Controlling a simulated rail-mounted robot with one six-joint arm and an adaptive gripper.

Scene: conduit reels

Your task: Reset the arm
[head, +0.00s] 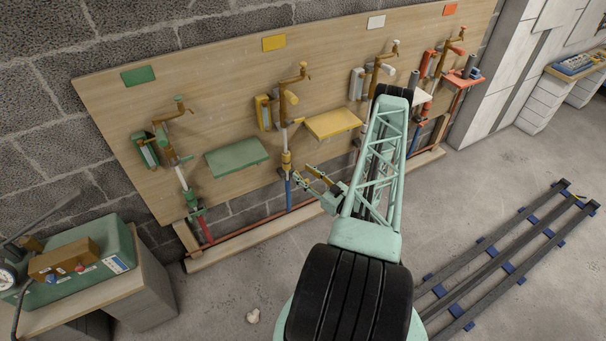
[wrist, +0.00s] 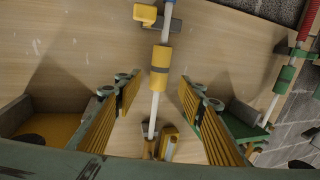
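My gripper (head: 309,179) is in front of the lower part of the yellow station on the wooden board. In the wrist view my gripper (wrist: 158,82) is open, its two yellow ribbed fingers wide apart with nothing clamped between them. A white conduit (wrist: 153,115) with a yellow coupling (wrist: 160,60) shows in the gap between the fingers. The same yellow coupling (head: 286,161) shows in the head view, just left of the fingers, above a blue pipe (head: 288,195). I cannot tell how far the fingertips are from the conduit.
The board (head: 225,70) carries a green shelf (head: 236,158), a yellow shelf (head: 333,122), a red shelf (head: 464,80) and several cranks. A bench (head: 80,300) with a green case (head: 90,255) stands at lower left. Floor rails (head: 500,262) lie at right.

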